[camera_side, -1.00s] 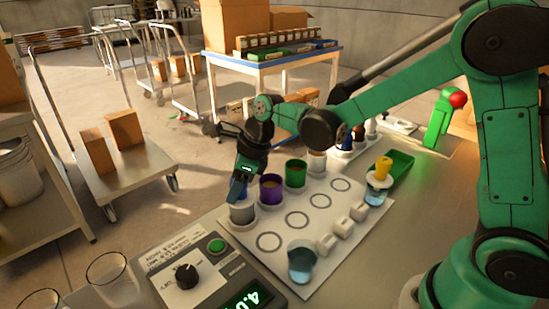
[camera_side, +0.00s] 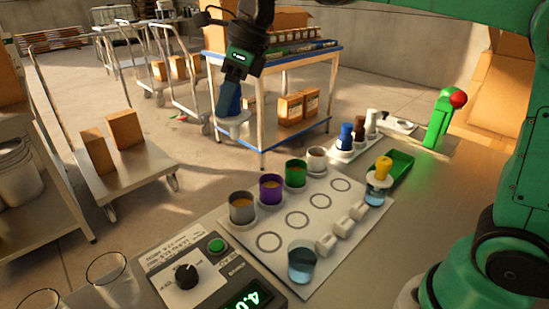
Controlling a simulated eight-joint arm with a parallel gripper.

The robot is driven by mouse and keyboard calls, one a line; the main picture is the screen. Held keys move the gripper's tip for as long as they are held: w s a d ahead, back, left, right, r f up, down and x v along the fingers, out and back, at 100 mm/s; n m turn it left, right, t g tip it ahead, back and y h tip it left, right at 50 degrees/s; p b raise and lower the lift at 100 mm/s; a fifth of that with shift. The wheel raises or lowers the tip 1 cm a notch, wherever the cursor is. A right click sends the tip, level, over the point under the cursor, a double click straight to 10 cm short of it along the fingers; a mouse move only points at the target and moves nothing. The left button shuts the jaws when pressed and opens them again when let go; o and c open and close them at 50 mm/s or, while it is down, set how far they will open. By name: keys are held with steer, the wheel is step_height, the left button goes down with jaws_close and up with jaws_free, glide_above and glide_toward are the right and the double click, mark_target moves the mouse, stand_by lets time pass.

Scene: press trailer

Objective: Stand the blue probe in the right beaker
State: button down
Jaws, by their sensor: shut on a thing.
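My gripper (camera_side: 232,84) is high above the bench, at the upper left of the picture. It is shut on the blue probe (camera_side: 229,105), whose white collar (camera_side: 233,122) shows below the blue handle. The probe hangs roughly upright in the air, clear of the cups; its lower end is hard to make out. A beaker (camera_side: 302,265) of bluish liquid stands open at the front of the white board (camera_side: 330,235). Another beaker (camera_side: 376,196) stands at the board's right corner with a yellow probe (camera_side: 383,168) in it.
Grey (camera_side: 242,210), purple (camera_side: 271,190), green (camera_side: 296,174) and white (camera_side: 317,158) cups line the board's far-left edge. White blocks (camera_side: 341,227) stand between the two beakers. A control box (camera_side: 210,272) is at the front left. A bottle rack (camera_side: 352,148) and green tray (camera_side: 398,165) stand behind.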

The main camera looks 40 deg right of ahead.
step_height(320, 180, up, 2)
steer(key=shift+r, duration=0.1)
steer(key=shift+s+r, duration=0.1)
steer(key=shift+r, duration=0.05)
steer(key=shift+s+a, duration=0.1)
steer(key=shift+s, duration=0.25)
steer(key=s+f, duration=0.5)
steer(key=s, duration=0.3)
glide_above(289, 252)
steer(key=s, duration=0.1)
step_height(289, 252, down, 8)
steer(key=shift+s+d+f, duration=0.1)
steer(key=shift+d+f, duration=0.15)
steer(key=shift+f, duration=1.1)
steer(key=shift+d+f, duration=0.2)
steer(key=shift+f, duration=1.15)
steer(key=shift+f, duration=0.6)
steer(key=c, duration=0.7)
jaws_free()
